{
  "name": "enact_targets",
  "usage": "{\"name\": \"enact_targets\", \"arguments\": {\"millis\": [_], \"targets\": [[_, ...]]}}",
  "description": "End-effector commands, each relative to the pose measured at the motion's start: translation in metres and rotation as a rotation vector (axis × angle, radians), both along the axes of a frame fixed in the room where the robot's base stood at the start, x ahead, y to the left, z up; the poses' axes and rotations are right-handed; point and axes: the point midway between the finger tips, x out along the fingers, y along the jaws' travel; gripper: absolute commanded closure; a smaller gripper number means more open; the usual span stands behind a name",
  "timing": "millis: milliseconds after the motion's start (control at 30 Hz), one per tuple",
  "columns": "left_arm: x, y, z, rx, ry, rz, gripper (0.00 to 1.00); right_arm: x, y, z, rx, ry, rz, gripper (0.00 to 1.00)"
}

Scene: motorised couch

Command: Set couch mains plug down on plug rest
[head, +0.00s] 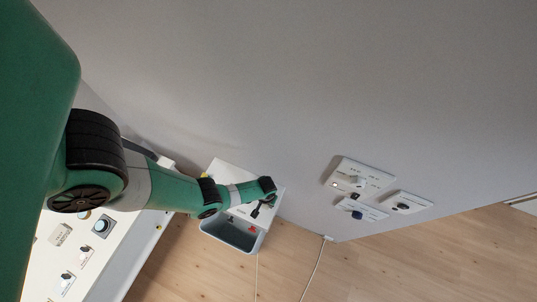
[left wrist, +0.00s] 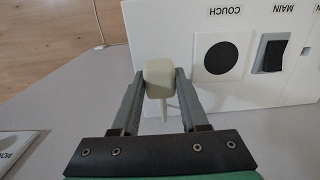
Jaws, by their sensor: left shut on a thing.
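The couch mains plug (left wrist: 160,78) is a small cream block with a thin pale part pointing down in the left wrist view. My left gripper (left wrist: 161,92) is shut on it, one grey finger on each side. Beyond it stands a white box (left wrist: 158,28) with a dark round disc (left wrist: 221,57) on a square plate under the word COUCH, read upside down. In the head view my left gripper (head: 270,197) is at the right end of the white box (head: 234,172); the plug is too small to make out there. I cannot identify the plug rest. My right gripper is not in view.
A black rocker switch (left wrist: 271,55) marked MAIN sits beside the disc. A grey open bin (head: 229,234) is below the box. Wall plates (head: 361,177) are to the right, with bare wall between. Pale cables (head: 316,264) run over the wooden floor. A white control panel (head: 107,262) is at lower left.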

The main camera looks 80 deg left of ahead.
Motion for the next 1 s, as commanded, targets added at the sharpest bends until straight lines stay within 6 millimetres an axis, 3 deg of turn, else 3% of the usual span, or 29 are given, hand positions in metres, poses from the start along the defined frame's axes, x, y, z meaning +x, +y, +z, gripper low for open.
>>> {"name": "enact_targets", "arguments": {"millis": [300, 700, 733, 867, 1000], "targets": [[0.000, 0.000, -0.042, 0.000, -0.001, 0.001, 1.00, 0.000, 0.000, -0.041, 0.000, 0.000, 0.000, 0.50], [0.000, 0.000, -0.043, 0.000, -0.001, 0.001, 1.00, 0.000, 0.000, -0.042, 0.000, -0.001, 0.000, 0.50], [0.000, 0.000, -0.041, 0.001, -0.001, 0.001, 0.51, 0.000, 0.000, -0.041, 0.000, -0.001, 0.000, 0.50], [0.000, 0.000, -0.041, 0.000, 0.000, 0.001, 0.28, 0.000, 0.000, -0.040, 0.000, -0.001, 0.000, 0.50], [0.000, 0.000, -0.041, 0.000, 0.000, 0.001, 0.26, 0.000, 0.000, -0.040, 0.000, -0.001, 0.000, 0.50]]}}
